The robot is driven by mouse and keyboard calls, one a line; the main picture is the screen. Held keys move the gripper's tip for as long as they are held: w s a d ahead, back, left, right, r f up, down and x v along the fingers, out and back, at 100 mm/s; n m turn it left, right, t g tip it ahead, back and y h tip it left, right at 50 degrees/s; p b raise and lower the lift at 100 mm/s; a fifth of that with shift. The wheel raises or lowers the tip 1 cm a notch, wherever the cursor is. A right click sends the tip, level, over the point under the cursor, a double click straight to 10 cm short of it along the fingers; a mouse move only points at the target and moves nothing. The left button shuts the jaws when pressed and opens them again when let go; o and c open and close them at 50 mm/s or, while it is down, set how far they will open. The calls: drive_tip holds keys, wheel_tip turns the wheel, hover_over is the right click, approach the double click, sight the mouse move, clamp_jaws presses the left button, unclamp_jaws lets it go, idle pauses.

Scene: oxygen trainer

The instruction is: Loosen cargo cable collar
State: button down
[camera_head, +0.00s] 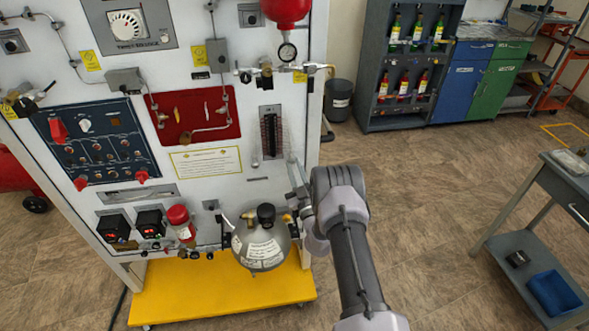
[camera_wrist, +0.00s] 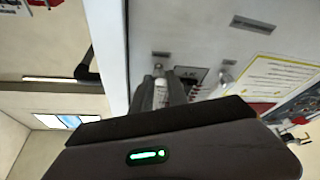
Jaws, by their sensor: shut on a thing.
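My gripper (camera_head: 298,193) is at the right edge of the white trainer panel, just above and right of the silver tank, and the arm reaches it from the lower right. In the wrist view my gripper (camera_wrist: 163,82) points at the panel face, with its two dark fingers close together. They are shut on a small pale cylindrical piece (camera_wrist: 160,94), which looks like the cable collar. The fingers hide most of it, and whether it is loose or tight cannot be told. In the head view the collar is hidden by the gripper and too small to make out.
The silver tank (camera_head: 262,246) with its black knob is close below left of my gripper. A gauge strip (camera_head: 271,132) is above it. The yellow base (camera_head: 215,290) juts out below. Floor to the right is clear up to a grey cart (camera_head: 540,240).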

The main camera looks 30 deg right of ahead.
drive_tip(key=n+y, duration=0.1)
drive_tip(key=n, duration=0.1)
drive_tip(key=n+g+y, duration=0.1)
drive_tip(key=n, duration=0.2)
drive_tip(key=n+y, duration=0.1)
drive_tip(key=n, duration=0.2)
drive_tip(key=shift+d+r+y+p, duration=0.25)
drive_tip(key=shift+r+y+p, duration=0.05)
drive_tip(key=shift+p, duration=0.05)
drive_tip(key=n, duration=0.2)
drive_tip(key=n+g+p, duration=0.1)
drive_tip(key=n, duration=0.1)
drive_tip(key=shift+r+g+y, duration=0.2)
drive_tip(key=shift+g+y, duration=0.1)
drive_tip(key=shift+y, duration=0.1)
drive_tip(key=n+p, duration=0.1)
drive_tip(key=n, duration=0.1)
drive_tip(key=n+g+p, duration=0.1)
drive_tip(key=n, duration=0.1)
drive_tip(key=shift+d+r, duration=0.1)
drive_tip(key=shift+r, duration=0.1)
drive_tip(key=n+g+p, duration=0.2)
drive_tip(key=n, duration=0.2)
drive_tip(key=shift+r+n+p, duration=0.15)
drive_tip(key=shift+n+p, duration=0.15)
drive_tip(key=shift+n+g+h+p, duration=0.5)
drive_tip(key=shift+n+g+h, duration=0.25)
drive_tip(key=shift+n, duration=0.55)
